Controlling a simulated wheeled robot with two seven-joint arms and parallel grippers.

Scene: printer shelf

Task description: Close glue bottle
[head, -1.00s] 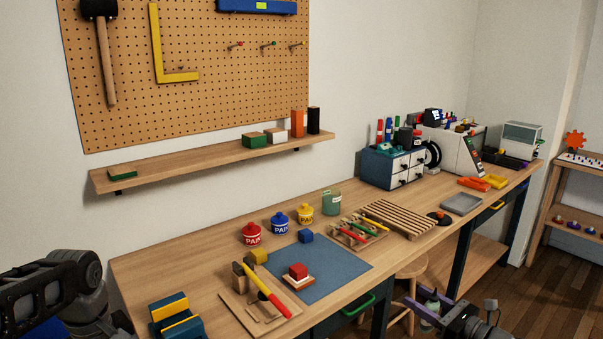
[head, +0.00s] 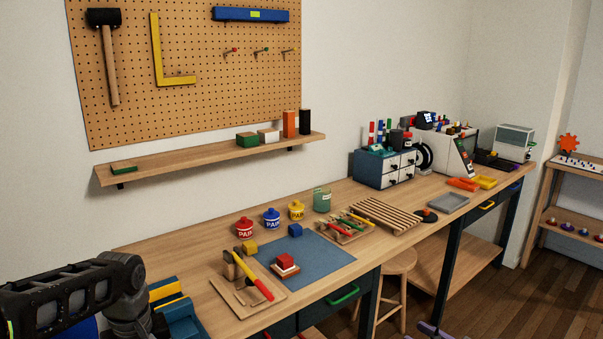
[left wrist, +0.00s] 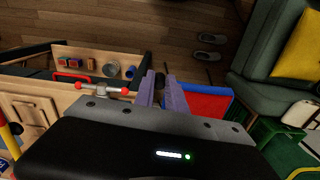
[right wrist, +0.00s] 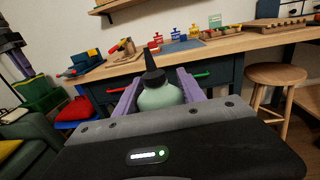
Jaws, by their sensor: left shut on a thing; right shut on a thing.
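The glue bottle (right wrist: 158,97) is pale green with a black collar and a pointed black nozzle (right wrist: 150,62). In the right wrist view it stands between the purple fingers of my right gripper (right wrist: 157,92), which is shut on it, with the nozzle pointing up. My left gripper (left wrist: 160,88) is shut on a small dark thing (left wrist: 160,80); it may be the bottle's cap, but it is too small to be sure. In the head view only my left arm shows, at the lower left, and a purple sliver of my right gripper shows at the bottom edge.
The workbench (head: 200,240) runs along the wall, with paint pots (head: 271,218), a blue mat (head: 325,262) and a tool board on it. A wooden stool (head: 400,262) stands before it. In the left wrist view a green armchair (left wrist: 255,60) is at the right.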

